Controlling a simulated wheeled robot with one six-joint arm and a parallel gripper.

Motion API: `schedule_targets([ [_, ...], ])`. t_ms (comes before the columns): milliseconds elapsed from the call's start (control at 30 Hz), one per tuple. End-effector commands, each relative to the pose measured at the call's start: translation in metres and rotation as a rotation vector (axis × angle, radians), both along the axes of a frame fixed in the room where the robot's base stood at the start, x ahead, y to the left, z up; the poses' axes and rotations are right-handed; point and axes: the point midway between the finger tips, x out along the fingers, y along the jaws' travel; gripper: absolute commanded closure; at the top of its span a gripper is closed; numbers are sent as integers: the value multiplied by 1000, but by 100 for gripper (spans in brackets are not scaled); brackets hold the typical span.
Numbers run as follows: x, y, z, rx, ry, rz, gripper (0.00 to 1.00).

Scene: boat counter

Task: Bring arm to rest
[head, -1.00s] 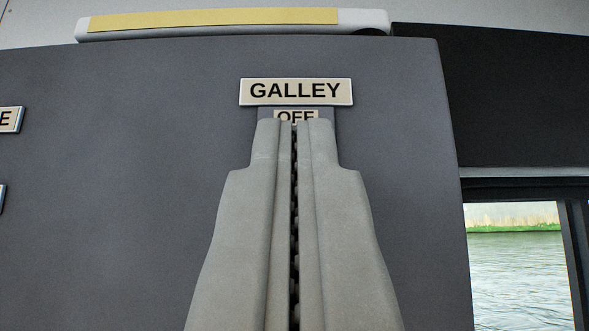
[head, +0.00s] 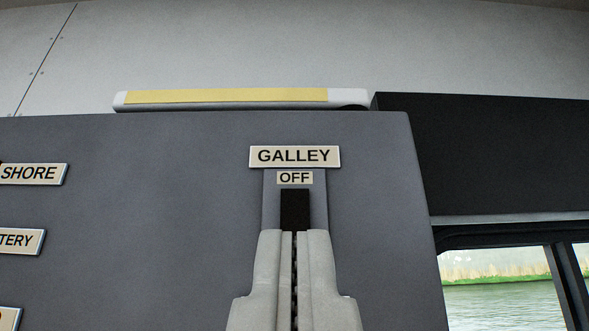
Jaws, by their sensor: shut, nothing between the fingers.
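My gripper (head: 295,236) is shut and empty, with its two grey fingers pressed together. It points at a dark grey panel (head: 160,220). Above the fingertips is a black switch (head: 295,208) on a grey plate, with an OFF label (head: 295,178) over it and a GALLEY label (head: 294,157) above that. The fingers cover the lower part of the switch plate. I cannot tell whether the fingertips touch the switch.
SHORE (head: 32,174) and TERY (head: 22,241) labels show at the panel's left edge. A white and yellow bar (head: 230,97) runs along the panel's top. A black box (head: 490,150) and a window (head: 500,290) onto water lie to the right.

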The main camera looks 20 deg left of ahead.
Motion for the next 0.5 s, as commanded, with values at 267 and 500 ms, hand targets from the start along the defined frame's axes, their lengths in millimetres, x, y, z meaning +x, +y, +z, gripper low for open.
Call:
schedule_targets([
  [267,-60,1,-5,9,108,-72,100],
  [500,-123,2,-29,7,239,-143,100],
])
